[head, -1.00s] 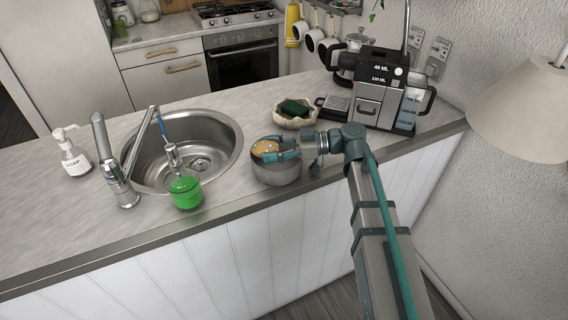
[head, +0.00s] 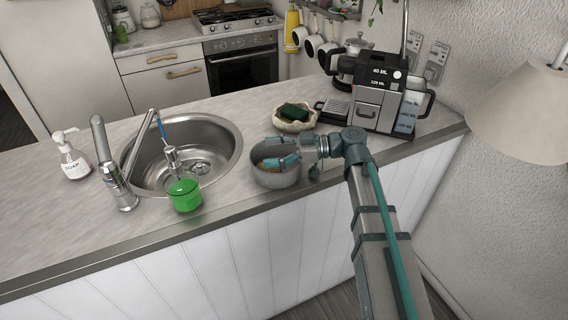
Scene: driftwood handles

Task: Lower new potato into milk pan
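The milk pan (head: 277,180) is a grey metal pot on the counter, right of the sink. The new potato (head: 266,164) is a small orange-brown patch inside the pan, mostly hidden by the pan wall and a finger. My gripper (head: 272,151) is over the pan, reaching in from the right. Its two teal fingers are spread apart, one toward the far rim and one low over the near side of the opening. Nothing shows between them. I cannot tell whether the lower finger touches the potato.
A shell-like dish (head: 294,125) with a green sponge (head: 295,112) stands just behind the pan. A coffee machine (head: 372,97) is at the right. The sink (head: 215,150), a green soap dispenser (head: 185,194) and a tap (head: 113,170) are at the left. The counter's front edge is close.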

